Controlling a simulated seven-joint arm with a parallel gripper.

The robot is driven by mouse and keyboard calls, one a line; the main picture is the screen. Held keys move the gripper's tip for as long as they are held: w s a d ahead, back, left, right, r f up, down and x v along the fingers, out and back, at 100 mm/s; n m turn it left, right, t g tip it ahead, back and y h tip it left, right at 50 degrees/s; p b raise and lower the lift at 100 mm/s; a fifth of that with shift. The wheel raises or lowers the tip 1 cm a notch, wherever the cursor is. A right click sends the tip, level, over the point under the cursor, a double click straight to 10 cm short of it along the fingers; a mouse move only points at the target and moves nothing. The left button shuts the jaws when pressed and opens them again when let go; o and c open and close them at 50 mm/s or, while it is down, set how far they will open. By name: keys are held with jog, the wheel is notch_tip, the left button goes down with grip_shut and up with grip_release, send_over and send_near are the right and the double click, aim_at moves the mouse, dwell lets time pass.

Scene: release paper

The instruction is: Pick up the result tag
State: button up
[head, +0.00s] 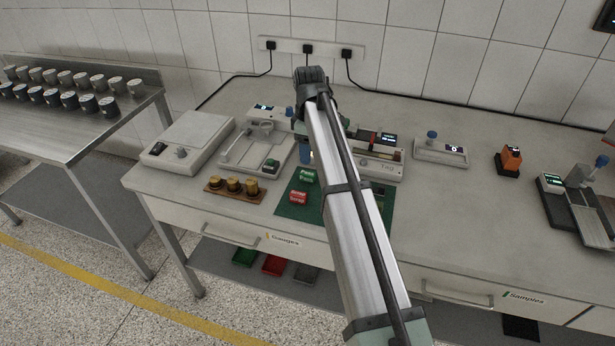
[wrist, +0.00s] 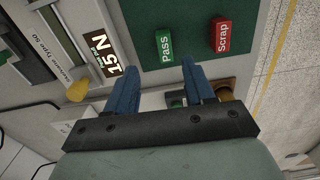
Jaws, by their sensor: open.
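Two small labelled tags lie on a dark green mat (head: 289,211). The green tag marked Pass (head: 307,175) is farther back. The red tag marked Scrap (head: 299,197) is nearer the bench's front. In the wrist view the Pass tag (wrist: 165,46) appears just beyond the gap between my fingertips, toward the right one, and the Scrap tag (wrist: 220,35) is farther right. My gripper (wrist: 157,68) is open, with blue fingers apart and nothing between them. In the head view my arm hides most of the gripper and part of the mat.
A wooden block with brass weights (head: 233,186) stands left of the mat.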

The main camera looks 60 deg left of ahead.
aim_at(308, 173)
notch_tip(308, 173, down, 2)
jog(key=shift+s+d+f, duration=0.1)
jog(key=shift+s+f, duration=0.05)
jog(key=shift+f, duration=1.2)
jog(key=shift+s+d+f, duration=0.1)
jog(key=shift+s+f, duration=0.05)
jog(key=shift+f, duration=1.15)
jog(key=shift+c, duration=0.2)
grip_shut()
